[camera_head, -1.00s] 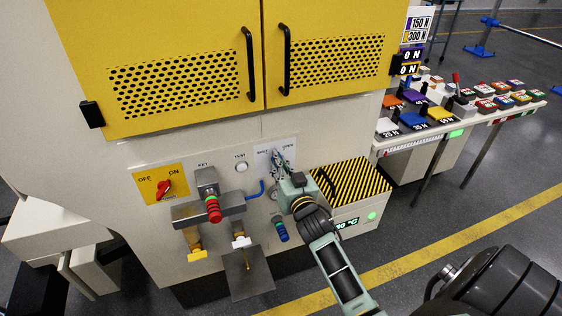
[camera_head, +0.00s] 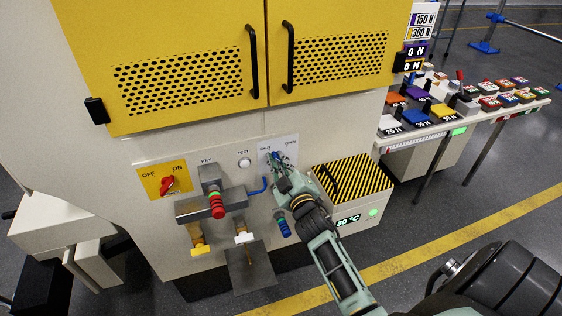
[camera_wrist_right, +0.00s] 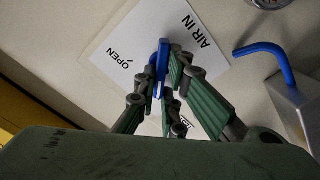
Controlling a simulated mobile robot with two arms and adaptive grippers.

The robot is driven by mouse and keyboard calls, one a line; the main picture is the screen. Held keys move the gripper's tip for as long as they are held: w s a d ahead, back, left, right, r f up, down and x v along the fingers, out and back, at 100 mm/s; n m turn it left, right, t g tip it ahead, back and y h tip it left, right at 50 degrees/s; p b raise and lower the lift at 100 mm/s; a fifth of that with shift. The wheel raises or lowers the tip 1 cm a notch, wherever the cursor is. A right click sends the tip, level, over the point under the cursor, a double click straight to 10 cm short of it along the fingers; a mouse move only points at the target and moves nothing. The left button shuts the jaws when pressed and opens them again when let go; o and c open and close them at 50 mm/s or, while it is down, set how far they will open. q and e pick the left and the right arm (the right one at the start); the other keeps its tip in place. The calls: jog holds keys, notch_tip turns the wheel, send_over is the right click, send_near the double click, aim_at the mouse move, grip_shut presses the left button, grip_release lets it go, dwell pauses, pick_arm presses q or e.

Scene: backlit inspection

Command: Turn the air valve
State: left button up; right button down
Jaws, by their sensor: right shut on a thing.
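The air valve has a blue handle (camera_wrist_right: 161,62) on a white label plate (camera_wrist_right: 125,52) that reads AIR IN and OPEN. In the right wrist view my right gripper (camera_wrist_right: 164,80) has its fingers on both sides of the handle and is shut on it. In the head view the right gripper (camera_head: 277,162) reaches up to the same plate (camera_head: 290,142) on the machine's front, where the fingers cover most of the valve. Only a little blue of the handle shows there. The plate's SHUT mark is partly hidden by the fingers in the wrist view. My left gripper is not in view.
A blue bent pipe (camera_head: 262,186) and a grey block (camera_head: 212,205) with a red-and-green part stand left of the gripper. A red switch (camera_head: 168,184) is further left. A striped box (camera_head: 350,178) is close on the right. A table of coloured blocks stands beyond.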

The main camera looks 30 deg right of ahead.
jog(key=shift+n, duration=0.5)
jog(key=c, duration=1.9)
grip_release()
jog(key=shift+o, duration=0.2)
jog(key=v, duration=1.2)
